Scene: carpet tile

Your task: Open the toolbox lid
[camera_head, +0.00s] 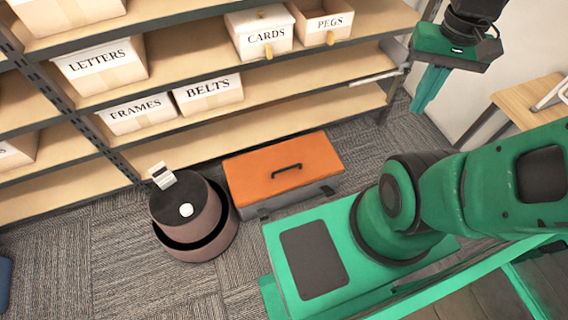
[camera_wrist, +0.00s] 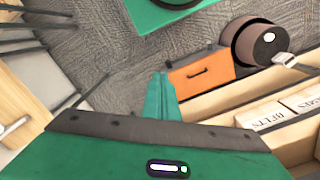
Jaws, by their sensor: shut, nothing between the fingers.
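The toolbox (camera_head: 322,190) stands on the carpet in front of the shelf, with a grey body and an orange lid (camera_head: 258,172). The lid is closed and has a dark handle (camera_head: 287,167) on top. In the wrist view the orange lid (camera_wrist: 215,72) and its handle (camera_wrist: 199,71) show beyond my fingers. My gripper (camera_head: 428,92) is raised at the upper right of the head view, well apart from the toolbox. Its green fingers (camera_wrist: 161,92) are together, with nothing between them.
Behind is a wooden shelf (camera_head: 290,107) with labelled boxes, such as BELTS (camera_head: 209,95) and CARDS (camera_head: 262,35). A light wooden table (camera_head: 528,97) is at the right. Carpet is clear in front of the bin.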

